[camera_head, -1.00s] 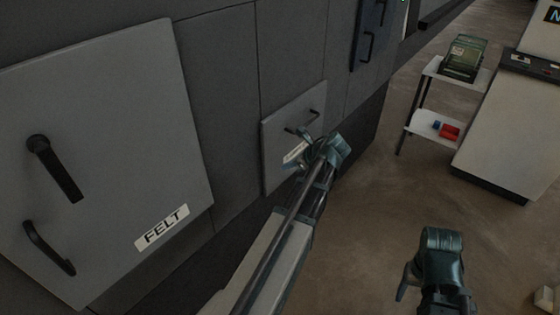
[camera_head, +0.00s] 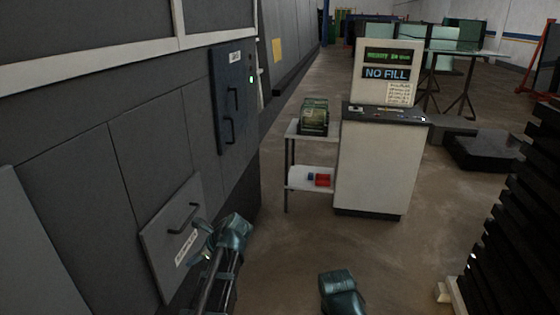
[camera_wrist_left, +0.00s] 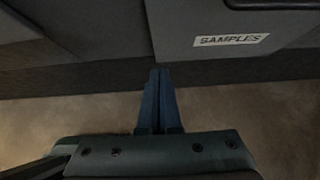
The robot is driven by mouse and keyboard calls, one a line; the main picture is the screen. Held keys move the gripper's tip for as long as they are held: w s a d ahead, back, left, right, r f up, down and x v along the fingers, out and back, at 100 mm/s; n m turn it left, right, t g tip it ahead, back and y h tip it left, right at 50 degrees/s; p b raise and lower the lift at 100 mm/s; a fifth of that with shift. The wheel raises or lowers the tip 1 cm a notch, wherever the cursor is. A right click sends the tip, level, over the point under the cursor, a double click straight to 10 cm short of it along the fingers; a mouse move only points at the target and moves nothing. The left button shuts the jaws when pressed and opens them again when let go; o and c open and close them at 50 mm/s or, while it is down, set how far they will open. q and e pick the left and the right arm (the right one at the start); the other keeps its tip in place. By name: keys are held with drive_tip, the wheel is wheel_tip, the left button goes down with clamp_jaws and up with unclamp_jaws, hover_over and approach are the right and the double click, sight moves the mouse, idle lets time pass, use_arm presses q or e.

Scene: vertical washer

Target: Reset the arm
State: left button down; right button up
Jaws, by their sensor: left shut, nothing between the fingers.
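My left gripper (camera_head: 198,238) is low in the head view, in front of a grey drawer front (camera_head: 160,238) with a dark bar handle (camera_head: 183,217). In the left wrist view its two blue fingers (camera_wrist_left: 157,82) lie together, shut and empty, above the brown floor. A grey panel labelled SAMPLES (camera_wrist_left: 185,22) shows beyond the fingertips, with part of its dark handle at the top edge. My right arm's wrist (camera_head: 340,292) shows at the bottom of the head view; its fingers cannot be made out.
A dark blue panel (camera_head: 227,130) with handles and a green light is on the dark wall. A white control cabinet (camera_head: 375,170) reading NO FILL stands beside a two-shelf stand (camera_head: 300,182). A black slatted stack (camera_head: 515,240) is at the right. Floor between is clear.

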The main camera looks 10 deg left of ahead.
use_arm(q)
drive_tip(key=s+d+f+n+h, duration=0.2)
drive_tip(key=s+d+n, duration=0.2)
drive_tip(key=d, duration=0.6)
drive_tip(key=s+d+f+n+h, duration=0.2)
drive_tip(key=s+d+n, duration=0.3)
drive_tip(key=d, duration=0.6)
drive_tip(key=s+d+f+n+h, duration=0.2)
drive_tip(key=s+d+n, duration=0.3)
drive_tip(key=d, duration=0.5)
drive_tip(key=shift+s+d+g+h, duration=0.2)
drive_tip(key=shift+s+g+h, duration=0.15)
drive_tip(key=shift+h, duration=0.45)
drive_tip(key=shift+w, duration=0.1)
